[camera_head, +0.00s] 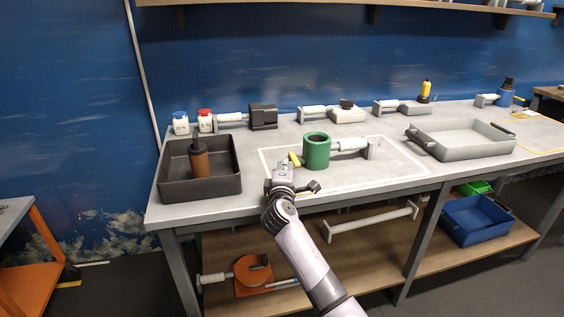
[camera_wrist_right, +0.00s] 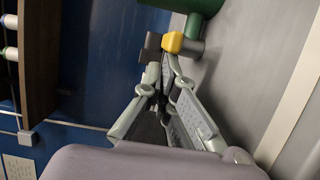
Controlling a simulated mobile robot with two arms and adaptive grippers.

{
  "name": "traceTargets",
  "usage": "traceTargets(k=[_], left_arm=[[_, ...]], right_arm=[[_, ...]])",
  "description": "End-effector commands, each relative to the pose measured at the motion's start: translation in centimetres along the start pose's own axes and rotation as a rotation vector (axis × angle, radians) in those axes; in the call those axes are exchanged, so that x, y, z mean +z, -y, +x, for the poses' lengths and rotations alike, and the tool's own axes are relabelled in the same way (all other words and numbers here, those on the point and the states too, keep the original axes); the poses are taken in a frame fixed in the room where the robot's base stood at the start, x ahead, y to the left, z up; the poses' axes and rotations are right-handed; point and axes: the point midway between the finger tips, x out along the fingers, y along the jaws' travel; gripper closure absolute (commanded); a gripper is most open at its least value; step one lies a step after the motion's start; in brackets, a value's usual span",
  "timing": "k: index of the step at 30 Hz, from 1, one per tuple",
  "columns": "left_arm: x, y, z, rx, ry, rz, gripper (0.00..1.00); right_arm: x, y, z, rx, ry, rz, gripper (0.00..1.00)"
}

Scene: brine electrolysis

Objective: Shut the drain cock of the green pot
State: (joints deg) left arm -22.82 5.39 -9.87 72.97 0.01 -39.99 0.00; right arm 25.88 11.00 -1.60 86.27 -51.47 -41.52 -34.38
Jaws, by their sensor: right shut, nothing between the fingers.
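The green pot (camera_head: 317,153) stands upright on the bench inside a pale outlined rectangle. Its drain cock has a yellow handle (camera_head: 296,160) on the pot's left side. In the right wrist view the yellow handle (camera_wrist_right: 173,42) sits on a grey-green spout below the green pot (camera_wrist_right: 198,5). My right gripper (camera_head: 284,170) is at the cock, left of the pot. In the wrist view the right gripper (camera_wrist_right: 160,58) is shut and empty, its tips right beside the yellow handle; whether they touch it I cannot tell. My left gripper is not in view.
A dark tray (camera_head: 225,190) with a brown cylinder (camera_head: 199,160) stands to the left. A light grey tray (camera_head: 465,150) stands to the right. A white rod with a grey end block (camera_head: 371,149) adjoins the pot's right side. Bottles and devices line the back.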

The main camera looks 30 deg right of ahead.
Motion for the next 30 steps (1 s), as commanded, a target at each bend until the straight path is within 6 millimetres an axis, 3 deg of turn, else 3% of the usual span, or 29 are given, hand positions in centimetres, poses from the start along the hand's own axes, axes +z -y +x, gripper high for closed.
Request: traceTargets(k=[6, 20, 30], left_arm=[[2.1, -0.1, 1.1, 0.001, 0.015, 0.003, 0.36], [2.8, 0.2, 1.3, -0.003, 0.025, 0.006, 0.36], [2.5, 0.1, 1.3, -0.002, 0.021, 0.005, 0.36]], right_arm=[[0.2, -0.1, -0.1, 0.0, -0.015, 0.001, 1.0], [0.2, 0.0, -0.2, 0.0, -0.014, 0.001, 1.0], [0.2, 0.1, -4.3, -0.001, -0.015, 0.002, 1.0]])
